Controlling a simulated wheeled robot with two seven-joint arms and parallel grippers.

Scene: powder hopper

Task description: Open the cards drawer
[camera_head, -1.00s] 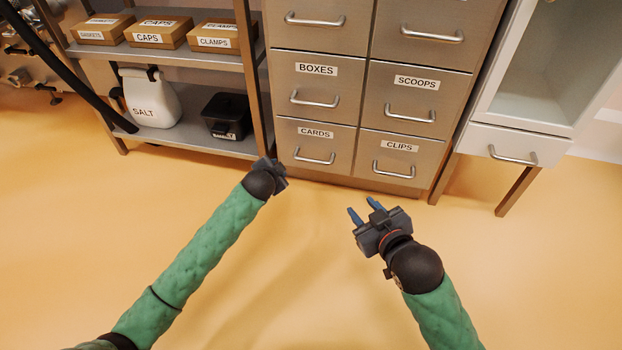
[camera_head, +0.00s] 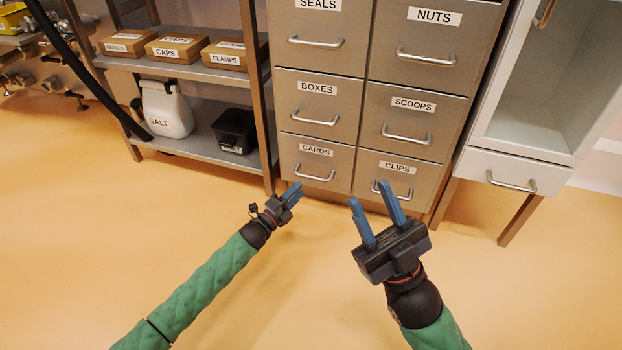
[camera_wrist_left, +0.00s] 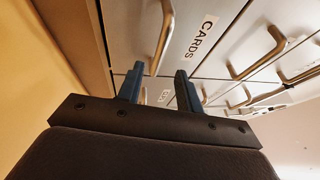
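The cards drawer (camera_head: 328,160) is the bottom left drawer of the grey cabinet, with a "CARDS" label and a silver bar handle (camera_head: 315,176). It looks shut, its front in line with its neighbours. My left gripper (camera_head: 297,191) is open and empty, just below and left of that handle in the head view. In the left wrist view, the cards handle (camera_wrist_left: 164,38) lies ahead of the gap between the fingers, apart from them, and the CARDS label is to its right. My right gripper (camera_head: 373,208) is open and empty, in front of the clips drawer (camera_head: 378,167).
Other shut drawers surround it: boxes (camera_head: 337,98), scoops (camera_head: 412,122) and more above. A metal shelf (camera_head: 186,147) with a salt bag (camera_head: 166,110) and a black bin (camera_head: 236,130) stands left. A white cabinet (camera_head: 513,172) stands right. The floor in front is clear.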

